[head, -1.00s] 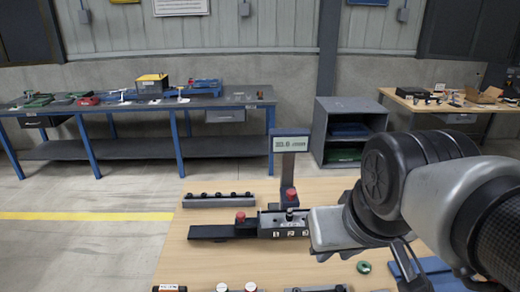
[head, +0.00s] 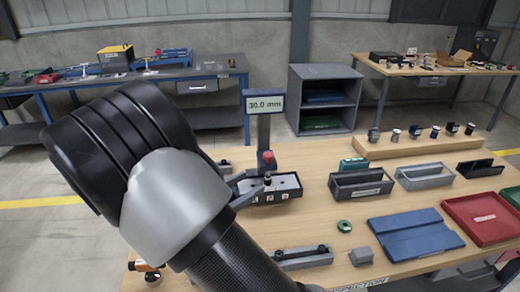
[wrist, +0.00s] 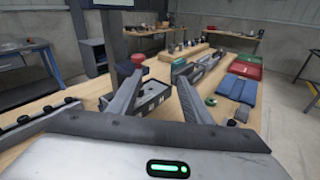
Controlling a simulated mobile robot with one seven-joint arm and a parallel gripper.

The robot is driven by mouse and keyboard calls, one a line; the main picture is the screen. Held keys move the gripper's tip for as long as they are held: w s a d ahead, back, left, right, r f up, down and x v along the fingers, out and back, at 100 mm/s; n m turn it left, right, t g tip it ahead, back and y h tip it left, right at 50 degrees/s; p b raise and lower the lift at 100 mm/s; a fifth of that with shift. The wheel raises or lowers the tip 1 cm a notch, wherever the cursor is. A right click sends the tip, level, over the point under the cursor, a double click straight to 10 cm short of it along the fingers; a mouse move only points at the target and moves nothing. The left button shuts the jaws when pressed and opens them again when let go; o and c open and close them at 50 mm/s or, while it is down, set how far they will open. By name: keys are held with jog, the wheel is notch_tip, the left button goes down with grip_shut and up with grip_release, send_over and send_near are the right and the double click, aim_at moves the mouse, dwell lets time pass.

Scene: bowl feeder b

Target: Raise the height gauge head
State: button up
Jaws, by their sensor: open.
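The height gauge stands on the wooden bench, with a dark upright column (head: 263,128) and a display (head: 264,101) reading 30.0 mm. A red knob (head: 267,158) sits low on the column, above a grey block with numbered labels (head: 284,187). The red knob also shows in the wrist view (wrist: 138,58), just beyond my fingers and slightly left of centre. My gripper (head: 253,184) is open, its fingers near the block and below the knob. My arm hides the left part of the gauge's base in the head view.
To the right are a dark open tray (head: 361,185), a grey tray (head: 425,177), a blue panel (head: 415,235) and a red tray (head: 485,222). A green ring (head: 344,226) and a grey block (head: 361,256) lie in front. Bare bench separates them.

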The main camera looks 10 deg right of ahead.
aim_at(268, 157)
jog(key=w+a+f+n+t, duration=0.2)
jog(key=a+n, duration=0.1)
jog(key=p+x, duration=0.1)
jog(key=x, duration=1.5)
jog(key=shift+w+r, duration=0.15)
jog(key=shift+w, duration=0.2)
jog(key=shift+c, duration=0.6)
